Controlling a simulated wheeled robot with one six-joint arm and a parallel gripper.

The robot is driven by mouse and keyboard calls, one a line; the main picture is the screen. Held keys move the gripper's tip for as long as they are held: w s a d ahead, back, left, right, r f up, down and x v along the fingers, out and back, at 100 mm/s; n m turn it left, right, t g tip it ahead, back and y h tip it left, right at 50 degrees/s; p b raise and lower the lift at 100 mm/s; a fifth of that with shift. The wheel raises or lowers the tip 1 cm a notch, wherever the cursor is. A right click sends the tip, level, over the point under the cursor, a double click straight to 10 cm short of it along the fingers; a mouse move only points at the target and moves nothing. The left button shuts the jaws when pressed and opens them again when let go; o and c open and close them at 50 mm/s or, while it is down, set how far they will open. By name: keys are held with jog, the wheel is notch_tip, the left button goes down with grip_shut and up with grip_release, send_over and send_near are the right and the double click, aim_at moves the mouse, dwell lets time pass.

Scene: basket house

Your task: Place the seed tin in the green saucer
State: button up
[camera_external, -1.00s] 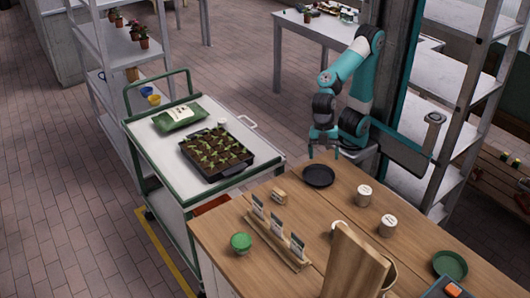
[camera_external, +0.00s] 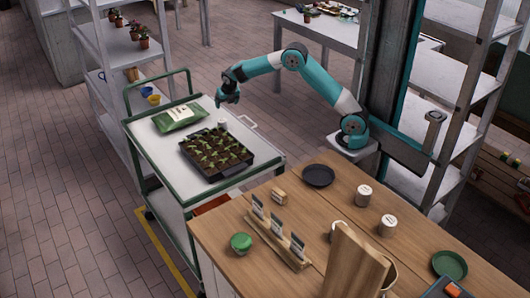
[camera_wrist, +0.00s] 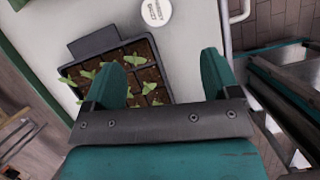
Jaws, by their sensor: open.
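A small white tin (camera_external: 222,123) stands upright on the cart, behind the seedling tray. Its round white lid with dark print shows at the top of the wrist view (camera_wrist: 157,12); the print is too small to read surely. My gripper (camera_external: 227,102) is open and empty above the cart, close to this tin and higher than it. In the wrist view the fingers (camera_wrist: 163,78) are spread over the seedling tray, with the tin beyond them. The green saucer (camera_external: 450,264) lies empty on the wooden table at the right. Two more white tins (camera_external: 364,195) (camera_external: 388,225) stand on that table.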

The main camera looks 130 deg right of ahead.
aim_at(222, 121)
jog(key=x, duration=1)
jog(key=shift+f, duration=0.15)
jog(key=shift+w+x, duration=0.2)
jog(key=shift+x, duration=2.65)
jog(key=shift+a, duration=0.1)
jog(key=c, duration=1.1)
notch_tip(222, 121, up, 20)
jog(key=shift+f+p, duration=0.1)
jog(key=shift+p, duration=0.55)
